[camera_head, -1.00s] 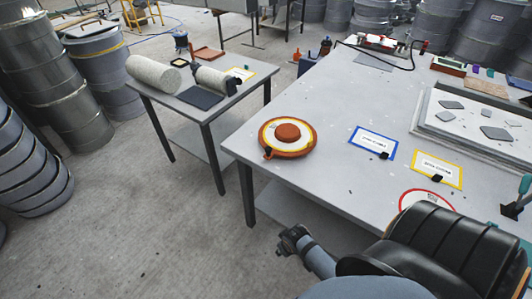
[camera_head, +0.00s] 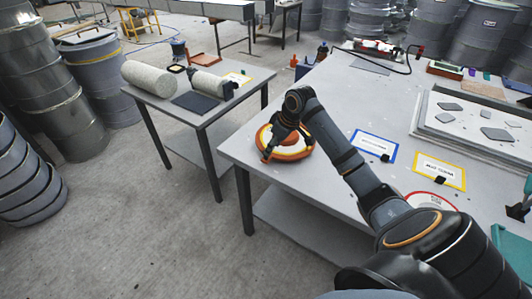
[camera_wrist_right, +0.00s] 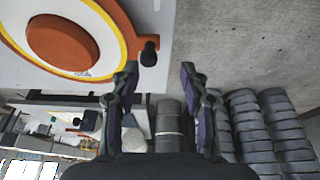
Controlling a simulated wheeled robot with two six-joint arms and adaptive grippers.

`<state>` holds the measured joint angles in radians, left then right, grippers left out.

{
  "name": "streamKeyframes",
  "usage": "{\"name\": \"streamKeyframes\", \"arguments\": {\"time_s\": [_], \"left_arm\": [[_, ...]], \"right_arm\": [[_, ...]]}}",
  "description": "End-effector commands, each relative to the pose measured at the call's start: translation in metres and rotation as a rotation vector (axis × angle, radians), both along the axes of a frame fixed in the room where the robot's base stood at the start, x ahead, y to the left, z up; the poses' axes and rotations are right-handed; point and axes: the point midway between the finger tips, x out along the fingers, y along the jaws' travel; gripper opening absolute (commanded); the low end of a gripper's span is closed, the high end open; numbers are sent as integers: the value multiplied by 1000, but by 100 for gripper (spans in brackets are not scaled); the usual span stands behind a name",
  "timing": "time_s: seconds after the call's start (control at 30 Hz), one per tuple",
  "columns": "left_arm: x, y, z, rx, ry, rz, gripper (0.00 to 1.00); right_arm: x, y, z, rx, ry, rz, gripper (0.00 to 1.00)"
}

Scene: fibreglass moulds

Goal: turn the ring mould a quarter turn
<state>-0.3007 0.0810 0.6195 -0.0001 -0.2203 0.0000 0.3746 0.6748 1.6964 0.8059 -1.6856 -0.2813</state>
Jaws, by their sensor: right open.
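The ring mould (camera_head: 292,155) is a round orange disc with a yellow and white ring and an orange centre. It lies flat near the left corner of the large grey table, partly hidden by my right arm. In the right wrist view the ring mould (camera_wrist_right: 102,69) fills the upper left, with a dark-ended tab (camera_wrist_right: 149,52) on its rim. My right gripper (camera_head: 281,146) is over the mould's near left side. In the wrist view its fingers (camera_wrist_right: 159,71) are apart with nothing between them, and the tab shows just beyond the left fingertip. My left gripper is out of view.
Blue-framed (camera_head: 373,145) and yellow-framed (camera_head: 440,170) cards lie right of the mould. A tray with grey plates (camera_head: 470,128) is farther right. A smaller table (camera_head: 222,108) with rolls stands at left, across a floor gap. Drums (camera_head: 98,65) stand behind it.

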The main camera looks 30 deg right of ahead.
Motion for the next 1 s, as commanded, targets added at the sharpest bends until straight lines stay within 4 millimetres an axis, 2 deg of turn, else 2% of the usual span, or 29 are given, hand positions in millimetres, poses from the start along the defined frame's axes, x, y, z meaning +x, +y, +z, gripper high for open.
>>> {"name": "streamKeyframes", "arguments": {"time_s": [0.03,0.1,0.27,0.37,0.7,0.83,1.0], "left_arm": [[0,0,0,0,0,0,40],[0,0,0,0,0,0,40],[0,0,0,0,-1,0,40],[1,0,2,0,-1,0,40],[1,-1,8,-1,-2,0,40],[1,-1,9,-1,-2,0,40],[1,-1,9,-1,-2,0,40]], "right_arm": [[6,-10,13,9,-9,-3,45],[10,-16,23,21,-15,-2,45],[12,-17,24,27,-16,-1,45],[16,-15,14,28,-15,-2,45],[39,-3,-50,28,-14,-2,45],[46,-2,-65,26,-16,-1,45],[48,-1,-72,24,-18,-1,45]]}}
